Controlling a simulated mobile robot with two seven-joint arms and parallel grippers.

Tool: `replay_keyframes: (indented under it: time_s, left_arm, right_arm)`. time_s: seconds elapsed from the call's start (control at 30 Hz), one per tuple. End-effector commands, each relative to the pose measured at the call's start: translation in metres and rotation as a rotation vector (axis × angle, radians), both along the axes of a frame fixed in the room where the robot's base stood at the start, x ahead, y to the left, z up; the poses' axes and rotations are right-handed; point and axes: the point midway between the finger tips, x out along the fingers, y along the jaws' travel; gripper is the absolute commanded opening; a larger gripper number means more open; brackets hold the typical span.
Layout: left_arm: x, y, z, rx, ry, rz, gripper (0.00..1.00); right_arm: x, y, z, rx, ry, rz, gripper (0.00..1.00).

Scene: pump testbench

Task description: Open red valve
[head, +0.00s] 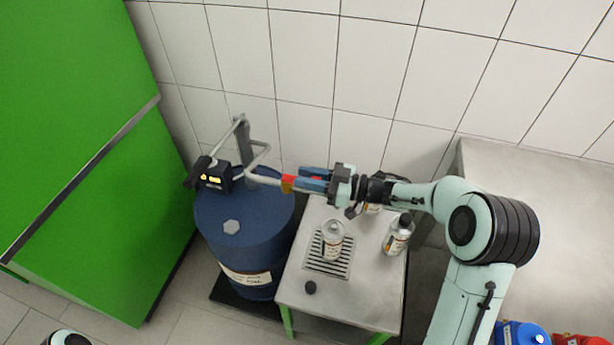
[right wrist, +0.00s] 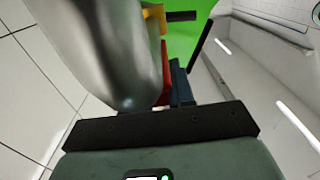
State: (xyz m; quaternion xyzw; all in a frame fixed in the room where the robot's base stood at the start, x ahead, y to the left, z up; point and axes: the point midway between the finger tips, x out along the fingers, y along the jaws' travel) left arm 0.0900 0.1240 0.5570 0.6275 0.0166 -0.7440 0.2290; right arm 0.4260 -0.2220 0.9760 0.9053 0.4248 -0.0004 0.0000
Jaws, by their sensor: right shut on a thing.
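The red valve (head: 289,180) is a small red part beside a yellow piece (head: 287,188), at the end of a grey pipe on the blue drum. My right gripper (head: 313,179) reaches it from the right, with its blue fingers shut on the red part. In the right wrist view, red (right wrist: 165,75) shows beside a dark blue finger (right wrist: 180,85), with yellow above. A large grey metal body close to that camera hides much of the grip. My left gripper is not in view.
The blue drum (head: 238,214) carries a dark device with lit displays (head: 211,180). A steel table (head: 345,310) holds a bottle (head: 333,240) on a grate and a second bottle (head: 398,236) below my right arm. A green cabinet (head: 75,110) stands left.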

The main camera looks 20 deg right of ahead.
Motion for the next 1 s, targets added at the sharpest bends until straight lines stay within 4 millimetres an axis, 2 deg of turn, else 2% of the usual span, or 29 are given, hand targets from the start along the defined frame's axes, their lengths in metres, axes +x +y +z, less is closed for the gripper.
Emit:
replay_keyframes:
  time_s: [0.03,0.07,0.1,0.13,0.43,0.57,1.0]
  left_arm:
    - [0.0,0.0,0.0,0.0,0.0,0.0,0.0]
    - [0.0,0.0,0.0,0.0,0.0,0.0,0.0]
    - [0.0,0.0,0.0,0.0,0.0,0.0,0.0]
    - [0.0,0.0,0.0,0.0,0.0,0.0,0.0]
    - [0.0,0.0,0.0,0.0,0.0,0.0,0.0]
    - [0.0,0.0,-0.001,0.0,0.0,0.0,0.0]
    - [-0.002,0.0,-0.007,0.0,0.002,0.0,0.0]
  right_arm:
    - [0.0,-0.001,0.0,-0.001,-0.001,-0.002,0.0]
    - [0.0,-0.001,0.0,-0.001,-0.001,-0.002,0.26]
    - [0.0,-0.001,0.0,-0.001,-0.001,-0.002,0.39]
    - [0.0,-0.001,0.0,-0.001,-0.001,-0.002,0.45]
    - [0.0,-0.001,0.0,-0.001,-0.001,-0.001,0.45]
    - [-0.007,-0.009,0.0,-0.001,-0.001,-0.003,0.45]
    - [-0.065,-0.08,-0.001,-0.002,0.001,-0.005,0.45]
